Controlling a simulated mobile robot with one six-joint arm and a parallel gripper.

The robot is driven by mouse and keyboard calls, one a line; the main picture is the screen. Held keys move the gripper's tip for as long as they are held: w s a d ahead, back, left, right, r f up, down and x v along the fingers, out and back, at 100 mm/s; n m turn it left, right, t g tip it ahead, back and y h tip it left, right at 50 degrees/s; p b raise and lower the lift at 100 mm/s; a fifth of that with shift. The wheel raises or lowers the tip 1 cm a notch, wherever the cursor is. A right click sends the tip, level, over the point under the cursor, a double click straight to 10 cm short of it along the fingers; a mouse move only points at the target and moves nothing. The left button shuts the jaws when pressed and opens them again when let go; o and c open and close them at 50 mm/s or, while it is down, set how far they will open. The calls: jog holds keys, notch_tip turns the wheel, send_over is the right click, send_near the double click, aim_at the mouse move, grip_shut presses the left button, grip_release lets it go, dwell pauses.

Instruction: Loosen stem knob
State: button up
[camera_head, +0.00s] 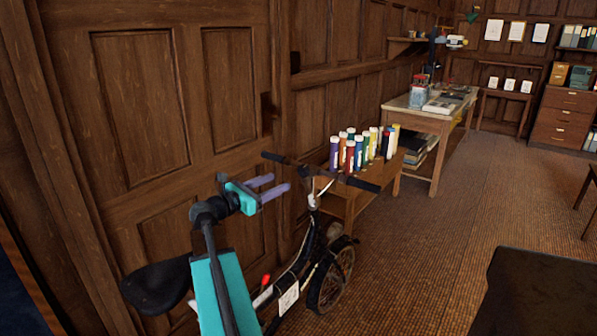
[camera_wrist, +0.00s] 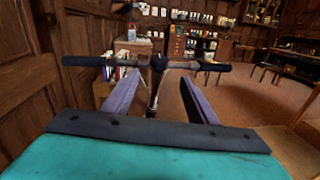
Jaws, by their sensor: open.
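A dark folding bicycle (camera_head: 293,268) stands upright beside the panelled wall. Its handlebar (camera_head: 322,172) and silvery stem (camera_head: 313,198) are at its far end. In the wrist view the handlebar (camera_wrist: 93,61) spans the picture, with the stem (camera_wrist: 156,82) showing between my fingers. A knob on the stem is too small to make out. My gripper (camera_head: 281,183) is teal with two purple fingers, open and empty, left of the handlebar in the head view. It also shows in the wrist view (camera_wrist: 159,82), its fingers spread and apart from the stem.
A low wooden bench (camera_head: 350,195) with several coloured tubes (camera_head: 351,152) stands behind the handlebar. A worktable (camera_head: 433,122) is farther back. The bicycle's black saddle (camera_head: 157,286) is at lower left. A dark tabletop (camera_head: 533,292) is at lower right. Carpet (camera_head: 430,240) between is clear.

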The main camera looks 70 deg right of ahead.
aim_at(299, 172)
jog(key=shift+d, duration=0.1)
dwell(0.3)
jog(key=p+x, duration=0.1)
jog(key=x, duration=1.2)
jog(key=shift+d+p, duration=0.3)
jog(key=c, duration=1.1)
jog(key=shift+o, duration=0.2)
